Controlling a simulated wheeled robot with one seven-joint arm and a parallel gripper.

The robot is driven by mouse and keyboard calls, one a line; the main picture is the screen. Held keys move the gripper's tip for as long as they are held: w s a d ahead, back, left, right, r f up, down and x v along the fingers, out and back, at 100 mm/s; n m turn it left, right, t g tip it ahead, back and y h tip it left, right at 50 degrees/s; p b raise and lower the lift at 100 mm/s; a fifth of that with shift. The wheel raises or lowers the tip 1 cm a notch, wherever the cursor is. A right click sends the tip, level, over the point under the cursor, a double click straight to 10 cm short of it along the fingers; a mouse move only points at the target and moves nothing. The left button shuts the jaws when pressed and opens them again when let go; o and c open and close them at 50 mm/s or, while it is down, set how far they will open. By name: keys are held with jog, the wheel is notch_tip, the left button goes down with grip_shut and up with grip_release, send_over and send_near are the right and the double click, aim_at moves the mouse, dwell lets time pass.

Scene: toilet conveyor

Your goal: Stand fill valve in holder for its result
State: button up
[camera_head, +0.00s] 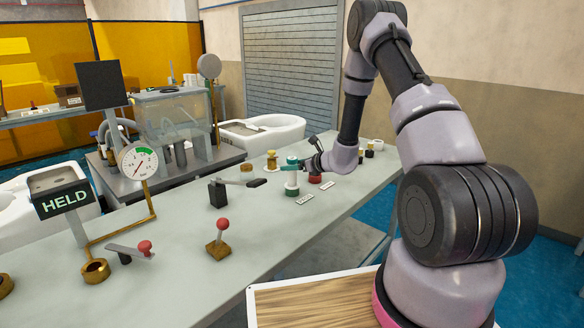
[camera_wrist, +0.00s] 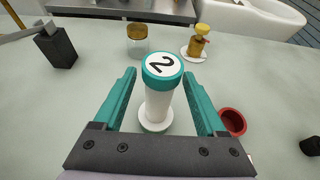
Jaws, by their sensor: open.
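The fill valve (camera_wrist: 159,98) is a white upright cylinder with a teal cap marked "2" and a white flange near its foot. In the head view the valve (camera_head: 292,180) stands upright, with a green ring holder (camera_head: 292,191) at its foot. In the head view my gripper (camera_head: 290,167) is at the valve's upper part. A red holder (camera_wrist: 232,122) is just right of the valve and looks empty.
A display (camera_head: 64,199) reads "HELD" beside a gauge (camera_head: 138,160). Two label cards (camera_head: 305,200) lie before the holders. A black lever block (camera_head: 217,193), an amber-lidded jar (camera_wrist: 138,42) and a brass-coloured part (camera_wrist: 197,42) stand nearby. A red-knobbed lever (camera_head: 220,235) is nearer.

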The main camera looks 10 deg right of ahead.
jog(key=v, duration=1.1)
jog(key=s+a+r+n+g+y, duration=0.1)
jog(key=s+a+r+n+g, duration=0.3)
jog(key=s+r+n, duration=0.55)
jog(key=s+a+r+n+g+y, duration=0.1)
jog(key=s+a+r+n+g, duration=0.35)
jog(key=r, duration=0.75)
jog(key=s+d+r+n+t+h, duration=0.2)
jog(key=s+d+r+n+h, duration=0.2)
jog(key=s, duration=0.4)
jog(key=s+d+r+n+t+h, duration=0.3)
jog(key=s+r+n+h, duration=0.1)
jog(key=s, duration=0.5)
jog(key=shift+s+d+r+n, duration=0.4)
jog(key=shift+r+n, duration=0.45)
jog(key=shift+n, duration=0.45)
